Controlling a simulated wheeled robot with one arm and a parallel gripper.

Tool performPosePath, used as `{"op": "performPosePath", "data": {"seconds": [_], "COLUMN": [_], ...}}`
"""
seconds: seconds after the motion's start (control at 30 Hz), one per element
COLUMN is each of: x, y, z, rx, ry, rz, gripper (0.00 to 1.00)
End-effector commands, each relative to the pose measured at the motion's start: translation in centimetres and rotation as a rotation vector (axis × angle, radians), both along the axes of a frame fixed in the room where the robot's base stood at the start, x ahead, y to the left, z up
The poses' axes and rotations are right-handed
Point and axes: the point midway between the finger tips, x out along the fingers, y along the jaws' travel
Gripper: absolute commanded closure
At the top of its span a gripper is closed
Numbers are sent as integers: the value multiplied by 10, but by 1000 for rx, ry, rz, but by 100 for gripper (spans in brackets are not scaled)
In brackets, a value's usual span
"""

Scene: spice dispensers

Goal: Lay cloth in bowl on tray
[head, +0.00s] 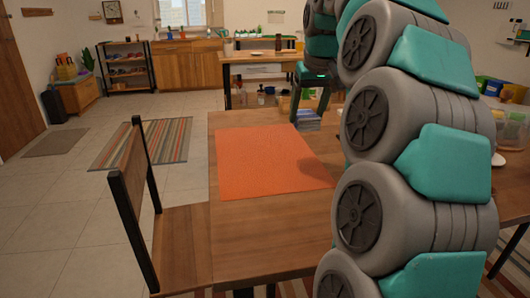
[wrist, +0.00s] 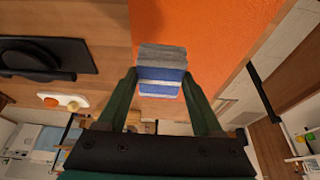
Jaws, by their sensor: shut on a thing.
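My gripper (head: 312,103) is shut on a folded cloth (head: 308,121) over the far part of the wooden table, just beyond the orange mat. In the wrist view the cloth (wrist: 162,72) is a thick folded block in blue, grey and white, between the two green fingers of my gripper (wrist: 163,88). I cannot tell whether it touches the table. At the left of the wrist view is a flat black tray-like thing (wrist: 80,50) with a dark round shape on it, perhaps the bowl (wrist: 28,60). In the head view my arm hides that area.
The orange mat (head: 270,158) lies bare on the table (head: 255,215). A small white dish (wrist: 76,98) with orange and pale pieces is near the black thing. A wooden chair (head: 135,190) stands at the table's left. Behind is another table (head: 260,56) with small items below.

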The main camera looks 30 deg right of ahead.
Motion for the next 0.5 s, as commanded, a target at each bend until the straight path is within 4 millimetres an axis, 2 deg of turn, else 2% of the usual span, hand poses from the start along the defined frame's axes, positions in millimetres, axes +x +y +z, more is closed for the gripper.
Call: {"op": "performPosePath", "data": {"seconds": [0.1, 0.5], "x": [-18, -78], "y": [-11, -51], "z": [7, 11], "rx": [-1, 1], "ry": [-5, -4], "rz": [-1, -1], "gripper": [94, 94]}}
